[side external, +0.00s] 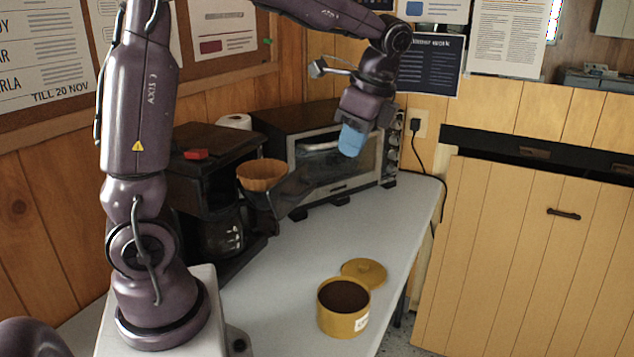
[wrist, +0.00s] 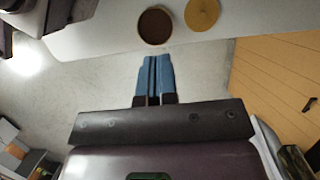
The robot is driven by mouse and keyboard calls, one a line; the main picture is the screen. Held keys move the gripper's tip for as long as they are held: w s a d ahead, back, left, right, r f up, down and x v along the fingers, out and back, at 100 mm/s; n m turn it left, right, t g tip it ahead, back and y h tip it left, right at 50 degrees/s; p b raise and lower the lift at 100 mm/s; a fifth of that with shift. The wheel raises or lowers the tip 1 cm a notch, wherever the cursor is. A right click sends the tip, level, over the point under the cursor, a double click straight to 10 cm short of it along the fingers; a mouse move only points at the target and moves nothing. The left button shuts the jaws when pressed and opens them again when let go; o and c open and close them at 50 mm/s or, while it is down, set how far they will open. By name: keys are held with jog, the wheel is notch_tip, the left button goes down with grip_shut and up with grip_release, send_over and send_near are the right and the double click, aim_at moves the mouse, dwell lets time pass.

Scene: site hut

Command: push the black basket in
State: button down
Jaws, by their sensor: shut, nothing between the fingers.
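The black basket (side external: 291,192) sticks out from the front of the black coffee maker (side external: 195,175) in the side external view. A brown paper filter (side external: 262,174) sits at its upper left and hides part of it. A glass carafe (side external: 222,235) stands below in the coffee maker. My gripper (side external: 349,142) has blue fingers and is shut and empty. It is up in front of the toaster oven, to the right of the basket and apart from it. In the wrist view my gripper (wrist: 154,58) shows its fingers together; the basket is not seen there.
A toaster oven (side external: 303,148) stands behind the basket. A yellow canister (side external: 355,321) of dark grounds and its lid (side external: 364,271) are on the white counter (side external: 290,265). The counter's right edge is near them. Clear counter lies between basket and canister.

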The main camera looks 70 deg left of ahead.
aim_at(251, 169)
jog(key=s+a+f, duration=0.4)
jog(key=f, duration=0.4)
jog(key=shift+s+a+f, duration=0.15)
jog(key=shift+s+f, duration=0.1)
jog(key=shift+f, duration=0.15)
jog(key=s+a, duration=1)
jog(key=shift+s, duration=0.15)
